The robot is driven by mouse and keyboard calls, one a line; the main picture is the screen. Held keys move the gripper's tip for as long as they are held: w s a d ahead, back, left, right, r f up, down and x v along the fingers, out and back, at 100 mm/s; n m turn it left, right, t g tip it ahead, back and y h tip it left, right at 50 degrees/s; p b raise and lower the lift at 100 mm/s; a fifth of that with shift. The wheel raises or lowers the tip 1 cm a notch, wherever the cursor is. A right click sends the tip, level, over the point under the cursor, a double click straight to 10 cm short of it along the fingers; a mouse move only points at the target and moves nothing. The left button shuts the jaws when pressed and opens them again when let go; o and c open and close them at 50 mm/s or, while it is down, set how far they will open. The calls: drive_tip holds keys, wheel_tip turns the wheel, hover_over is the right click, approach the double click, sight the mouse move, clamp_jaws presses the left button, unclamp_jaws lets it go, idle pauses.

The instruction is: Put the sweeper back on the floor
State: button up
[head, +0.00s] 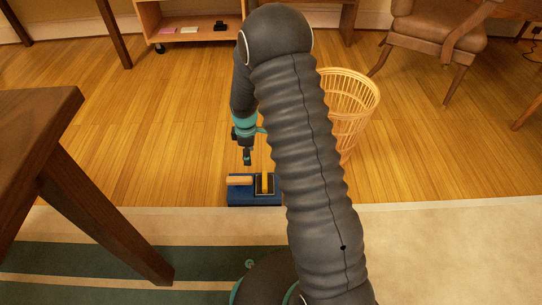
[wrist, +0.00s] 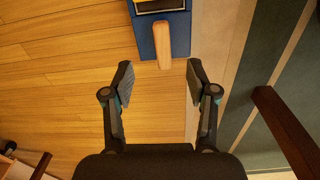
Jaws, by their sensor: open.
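A low blue thing, which looks like the sweeper (head: 254,200), lies on the wooden floor by the rug's edge in the head view. It has a pale wooden bar at its left and a dark part with a yellow strip at its right. In the wrist view the blue body (wrist: 181,40) is cut off at the top, with a rounded wooden handle (wrist: 163,47) pointing toward my gripper (wrist: 159,74). My gripper is open and empty, its fingers spread to either side of the handle's line, apart from it. In the head view my gripper (head: 247,158) hangs just behind the blue thing.
A wicker basket (head: 352,100) stands to the right, partly behind my arm. A dark wooden table (head: 40,115) is at the left. A striped rug (head: 90,265) lies in front. A shelf (head: 190,30) and chair (head: 430,30) stand at the back. Floor left of my gripper is clear.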

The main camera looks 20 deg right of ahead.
drive_tip(key=s+r+m+t, duration=0.1)
drive_tip(key=s+r+m, duration=0.35)
drive_tip(key=r, duration=0.85)
drive_tip(key=s+r+m+t, duration=0.2)
drive_tip(key=s+r, duration=0.5)
drive_tip(key=r, duration=0.5)
drive_tip(key=s+r+m+t, duration=0.1)
drive_tip(key=s+r+m, duration=0.2)
drive_tip(key=s, duration=0.6)
drive_tip(key=s+d+r+m+t, duration=0.1)
drive_tip(key=s+r+m, duration=0.3)
drive_tip(key=s, duration=0.6)
drive_tip(key=shift+r, duration=0.8)
